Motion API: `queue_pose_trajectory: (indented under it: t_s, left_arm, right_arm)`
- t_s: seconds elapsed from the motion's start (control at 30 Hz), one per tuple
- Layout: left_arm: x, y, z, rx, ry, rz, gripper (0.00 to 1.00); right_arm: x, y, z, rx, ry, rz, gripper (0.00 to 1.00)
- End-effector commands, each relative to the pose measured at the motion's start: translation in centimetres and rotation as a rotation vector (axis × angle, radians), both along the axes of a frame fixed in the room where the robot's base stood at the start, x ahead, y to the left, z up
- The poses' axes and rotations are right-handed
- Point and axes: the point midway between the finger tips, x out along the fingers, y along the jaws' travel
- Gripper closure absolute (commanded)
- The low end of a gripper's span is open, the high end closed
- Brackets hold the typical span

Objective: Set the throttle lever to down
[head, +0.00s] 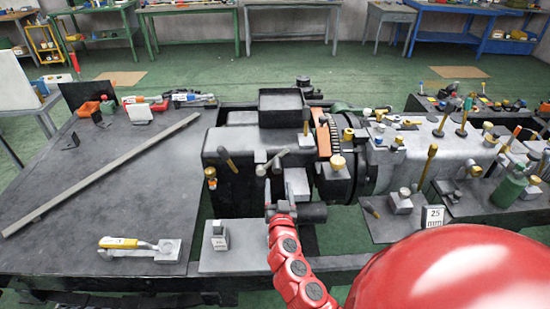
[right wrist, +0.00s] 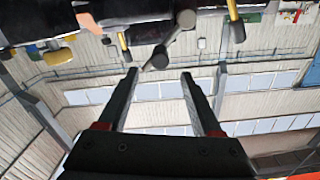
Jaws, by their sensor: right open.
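A grey lever (head: 272,162) sticks out from the front of the grey housing and is tilted. It looks like the throttle lever, but no label I can read confirms this. My right gripper (head: 275,205) is below and in front of it, with its jaws apart and nothing between them. In the right wrist view the open gripper (right wrist: 160,75) points toward a grey lever end (right wrist: 160,57), which appears just beyond the fingertips; I cannot tell whether they touch. My left gripper is not in view.
A yellow-handled tool (head: 125,243) lies on the left table, whose middle is mostly clear.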

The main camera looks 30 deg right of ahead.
Motion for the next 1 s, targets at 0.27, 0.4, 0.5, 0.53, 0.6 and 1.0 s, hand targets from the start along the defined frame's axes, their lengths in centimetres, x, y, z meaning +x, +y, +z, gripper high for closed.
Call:
queue_pose_trajectory:
  t_s: [0.27,0.4,0.5,0.53,0.6,1.0]
  left_arm:
    - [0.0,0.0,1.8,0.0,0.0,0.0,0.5]
    - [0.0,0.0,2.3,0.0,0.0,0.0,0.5]
    - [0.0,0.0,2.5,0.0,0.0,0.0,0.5]
    - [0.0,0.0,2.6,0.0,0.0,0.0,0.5]
    - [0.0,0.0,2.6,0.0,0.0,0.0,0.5]
    - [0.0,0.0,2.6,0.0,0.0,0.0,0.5]
  right_arm:
    - [4.3,-2.7,0.3,0.0,0.0,-0.002,0.33]
    - [6.3,-3.8,0.2,0.001,0.0,-0.001,0.33]
    - [7.5,-4.7,0.1,0.001,0.001,-0.003,0.33]
    - [7.9,-4.9,0.1,0.0,0.002,-0.003,0.33]
    - [8.8,-5.3,0.2,0.001,-0.002,0.001,0.33]
    - [10.8,-6.6,0.0,0.0,0.001,0.001,0.33]
